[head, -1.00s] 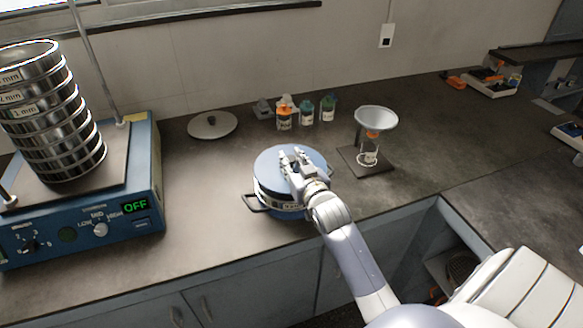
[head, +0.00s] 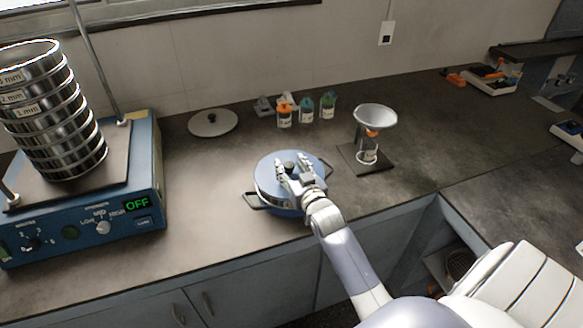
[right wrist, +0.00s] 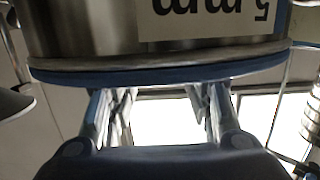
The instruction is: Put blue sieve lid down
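The wrist view shows the fingers (right wrist: 160,105) wide apart; the knob is not visible there. Whether the fingers touch the lid is unclear. My left gripper is not in view.
A blue sieve shaker (head: 85,228) with a sieve stack (head: 55,115) stands left, its display reading OFF. A grey round lid (head: 213,123) lies behind. Small bottles (head: 306,112) stand at the back. A funnel stand (head: 372,170) is right of the container.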

